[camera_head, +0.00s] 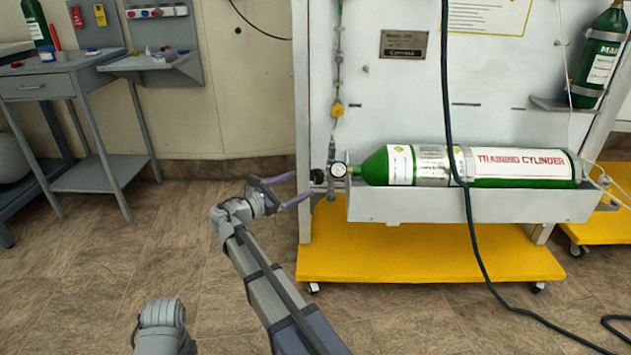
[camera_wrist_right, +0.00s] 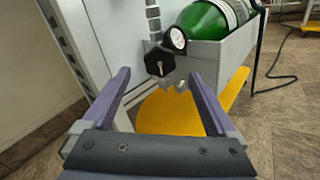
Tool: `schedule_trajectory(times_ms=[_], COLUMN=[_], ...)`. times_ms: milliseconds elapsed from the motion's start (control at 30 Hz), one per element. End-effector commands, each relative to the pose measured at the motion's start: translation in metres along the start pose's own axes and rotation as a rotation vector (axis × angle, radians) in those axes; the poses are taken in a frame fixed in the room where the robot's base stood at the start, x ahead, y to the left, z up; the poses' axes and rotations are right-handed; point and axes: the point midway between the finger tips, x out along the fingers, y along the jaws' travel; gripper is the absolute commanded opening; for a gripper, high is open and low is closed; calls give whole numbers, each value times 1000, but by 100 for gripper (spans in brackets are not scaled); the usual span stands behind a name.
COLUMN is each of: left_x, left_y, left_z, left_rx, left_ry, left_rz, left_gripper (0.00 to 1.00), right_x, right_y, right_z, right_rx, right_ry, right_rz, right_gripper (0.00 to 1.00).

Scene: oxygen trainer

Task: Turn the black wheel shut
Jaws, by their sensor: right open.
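The black wheel (camera_head: 317,176) is a small dark knob left of the pressure gauge (camera_head: 338,169), at the neck end of the green training cylinder (camera_head: 525,166). In the right wrist view the wheel (camera_wrist_right: 160,64) faces me, with a light mark on its front. My right gripper (camera_head: 301,186) is open and empty, with its purple fingers pointing at the wheel from the left. In the right wrist view the gripper (camera_wrist_right: 159,74) has the wheel between its fingertips in the picture, apparently a little beyond them. I see no contact. My left gripper is out of view.
The cylinder lies in a grey trough (camera_head: 440,207) on a white panel above a yellow wheeled base (camera_head: 430,255). A dark hose (camera_head: 447,90) hangs in front of the cylinder. A grey side table (camera_head: 75,75) stands at left. The floor between is clear.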

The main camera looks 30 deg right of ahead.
Motion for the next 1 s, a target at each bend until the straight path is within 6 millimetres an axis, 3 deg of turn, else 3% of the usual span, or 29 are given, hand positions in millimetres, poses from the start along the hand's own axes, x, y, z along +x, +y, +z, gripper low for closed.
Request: schedule_trajectory(times_ms=[433,867,1000], left_x=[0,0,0], left_y=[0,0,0], left_z=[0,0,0], left_rx=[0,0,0], left_ry=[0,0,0], left_rz=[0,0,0], left_gripper=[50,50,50], right_x=[62,71,71], right_y=[0,0,0], right_z=[0,-1,-1], right_rx=[1,2,2], right_ry=[1,2,2], right_rz=[-2,0,0], right_gripper=[93,93,78])
